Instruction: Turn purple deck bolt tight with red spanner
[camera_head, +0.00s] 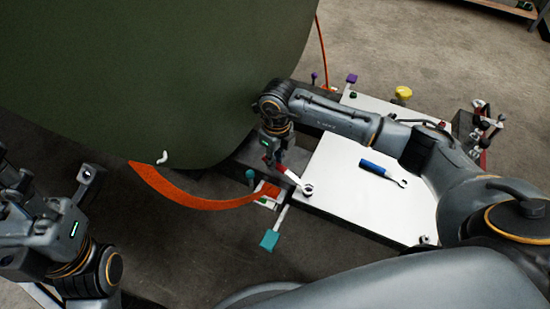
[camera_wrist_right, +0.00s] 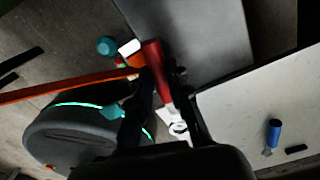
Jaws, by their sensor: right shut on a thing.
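My right gripper (camera_head: 275,158) is shut on the red spanner (camera_head: 269,161), above the left edge of the white deck. The spanner's red handle also shows between the fingers in the right wrist view (camera_wrist_right: 154,62). Purple parts stand at the far end: a knob (camera_head: 314,76) and a block (camera_head: 351,78). Which one belongs to the purple deck bolt is unclear, and both are well away from the spanner. My left arm is at the left; its jaw state is unclear.
A blue-handled spanner (camera_head: 378,168) lies on the white deck (camera_head: 340,195). A teal knob (camera_head: 250,175), a teal block (camera_head: 269,240) and an orange curved strip (camera_head: 190,199) are near the right gripper. The large green fuselage skin (camera_head: 150,70) fills the upper left.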

